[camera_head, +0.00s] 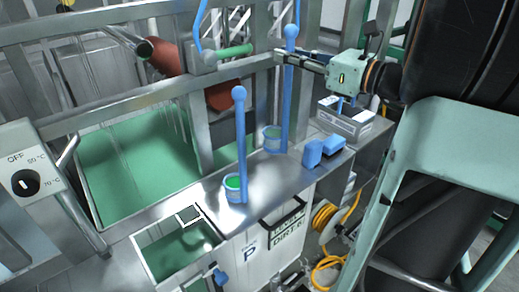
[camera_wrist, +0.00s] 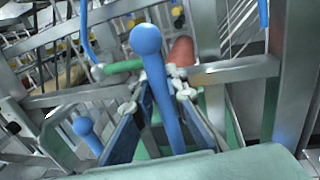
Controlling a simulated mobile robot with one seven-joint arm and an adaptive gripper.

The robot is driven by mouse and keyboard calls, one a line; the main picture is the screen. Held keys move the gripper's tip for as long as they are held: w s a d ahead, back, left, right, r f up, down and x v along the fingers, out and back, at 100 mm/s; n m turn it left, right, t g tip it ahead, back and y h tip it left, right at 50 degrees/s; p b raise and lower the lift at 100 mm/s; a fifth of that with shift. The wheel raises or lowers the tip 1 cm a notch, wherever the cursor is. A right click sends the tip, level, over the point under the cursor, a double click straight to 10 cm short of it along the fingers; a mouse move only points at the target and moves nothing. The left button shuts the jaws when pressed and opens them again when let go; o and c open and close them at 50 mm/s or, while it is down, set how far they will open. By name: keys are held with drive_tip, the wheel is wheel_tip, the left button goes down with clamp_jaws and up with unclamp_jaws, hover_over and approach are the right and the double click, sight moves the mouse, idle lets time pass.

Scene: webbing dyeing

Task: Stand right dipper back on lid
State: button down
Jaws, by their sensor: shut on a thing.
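The right dipper is a tall blue rod with a ball top and a small blue-rimmed cup (camera_head: 272,140) at its foot, green inside. My gripper (camera_head: 283,57) is shut on its handle (camera_head: 287,95), just below the ball. In the wrist view the handle (camera_wrist: 165,95) runs between my fingers (camera_wrist: 155,110), ball toward the camera. The dipper is about upright over the back of the grey metal lid (camera_head: 265,178). I cannot tell whether its cup touches the lid. The left dipper (camera_head: 241,140) stands on the lid nearer the front; its ball shows in the wrist view (camera_wrist: 83,126).
A tank of green liquid (camera_head: 135,160) lies at left, with a small green basin (camera_head: 180,250) in front. Blue blocks (camera_head: 324,150) sit at the lid's right edge, beside a grey box (camera_head: 345,122). Metal posts and a rail (camera_head: 120,88) stand behind.

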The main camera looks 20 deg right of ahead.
wheel_tip(320, 180, down, 10)
drive_tip(key=shift+r, duration=0.25)
drive_tip(key=shift+f, duration=0.1)
drive_tip(key=c, duration=2.3)
unclamp_jaws()
drive_tip(key=shift+f, duration=0.1)
drive_tip(key=shift+c, duration=0.2)
drive_tip(key=o, duration=0.4)
drive_tip(key=b+v, duration=0.1)
drive_tip(key=v, duration=1.1)
